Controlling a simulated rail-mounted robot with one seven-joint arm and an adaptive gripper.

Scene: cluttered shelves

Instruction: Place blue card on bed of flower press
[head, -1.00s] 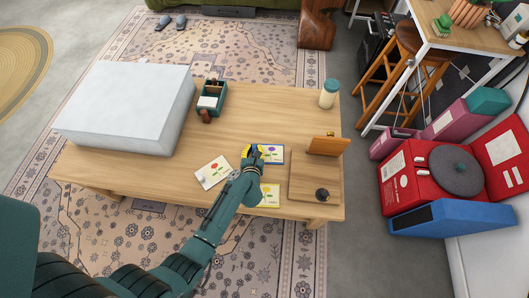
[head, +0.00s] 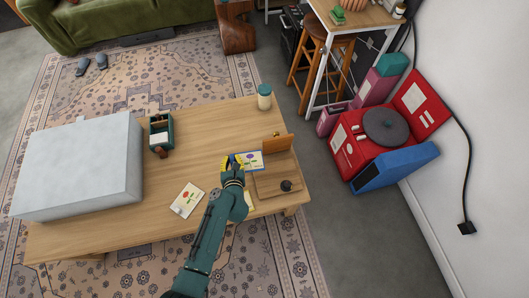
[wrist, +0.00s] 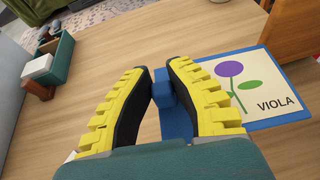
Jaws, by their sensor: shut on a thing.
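The blue card (head: 249,160), blue-bordered with a purple flower and the word VIOLA, also shows in the wrist view (wrist: 273,84). My gripper (head: 234,163) is shut on the blue block at the card's left side, seen between the yellow-padded fingers in the wrist view (wrist: 162,85). The flower press has a flat wooden bed (head: 267,187), a raised wooden lid (head: 279,144) and a dark knob (head: 286,185). The card is at the lid's left, beyond the bed's left part. I cannot tell its exact height. My fingers hide its left part.
A red-flower card (head: 187,200) lies left of my arm. A yellow-edged card (head: 249,203) is partly hidden by my arm. A teal box (head: 160,132), a large pale box (head: 80,165) and a jar (head: 264,97) stand on the table. The middle of the table is clear.

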